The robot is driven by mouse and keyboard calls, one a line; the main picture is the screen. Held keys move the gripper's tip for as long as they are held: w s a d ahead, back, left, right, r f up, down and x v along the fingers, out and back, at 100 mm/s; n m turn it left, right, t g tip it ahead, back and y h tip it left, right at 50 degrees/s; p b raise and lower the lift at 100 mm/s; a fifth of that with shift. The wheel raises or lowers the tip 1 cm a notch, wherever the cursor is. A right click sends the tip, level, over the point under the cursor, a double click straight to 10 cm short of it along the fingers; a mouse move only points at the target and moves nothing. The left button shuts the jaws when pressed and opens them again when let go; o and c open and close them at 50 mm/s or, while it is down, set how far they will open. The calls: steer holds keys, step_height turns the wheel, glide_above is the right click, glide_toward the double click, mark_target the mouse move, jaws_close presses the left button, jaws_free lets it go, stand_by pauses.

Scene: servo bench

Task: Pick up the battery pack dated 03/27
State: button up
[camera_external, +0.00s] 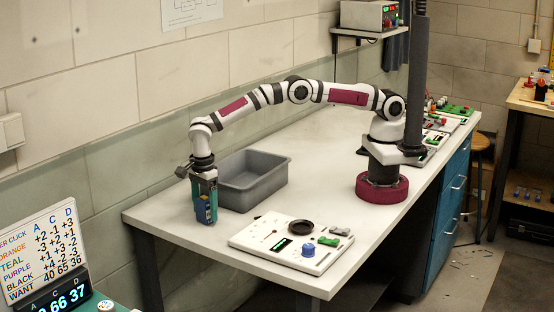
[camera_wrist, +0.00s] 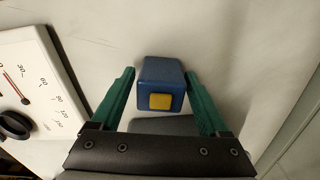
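A blue block with a yellow square on it, apparently the battery pack (camera_wrist: 162,78), stands between the two teal fingers of my gripper (camera_wrist: 160,74) in the wrist view. A narrow gap shows between the block and the left finger, and a thinner one at the right fingertip. The fingers straddle the block and look open. In the external view my gripper (camera_external: 205,203) points down at the table's left part, with the blue pack (camera_external: 208,215) low between its fingers. No date is legible on the pack in either view.
A grey bin (camera_external: 252,180) stands just right of and behind my gripper. A white panel (camera_external: 290,243) with a dial, knobs and small parts lies to the front right. A sign board (camera_external: 42,255) with numbers stands at the far left. The table between bin and my base is clear.

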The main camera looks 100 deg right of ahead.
jaws_close()
steer(key=shift+r, duration=0.1)
